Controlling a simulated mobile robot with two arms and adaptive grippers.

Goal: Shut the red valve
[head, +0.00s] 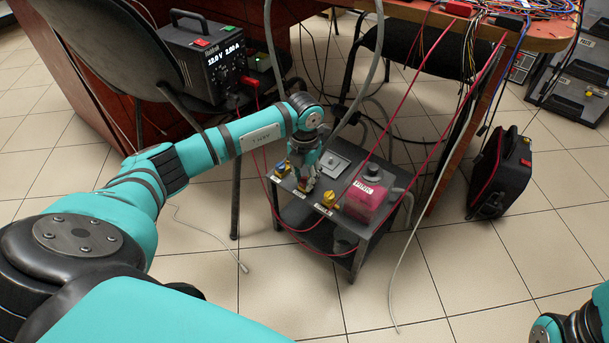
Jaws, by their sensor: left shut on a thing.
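A small dark metal cart (309,229) stands on the floor with a row of valves along its near top edge. The handle's angle cannot be told. Of my right arm only a part shows in the bottom right corner; its gripper is out of view.
A pink labelled tank (364,200) sits on the cart's right side. Red cables and grey hoses hang around the cart. A power supply (208,55) stands behind on the left, a black case (500,173) on the right. Tiled floor in front is mostly clear.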

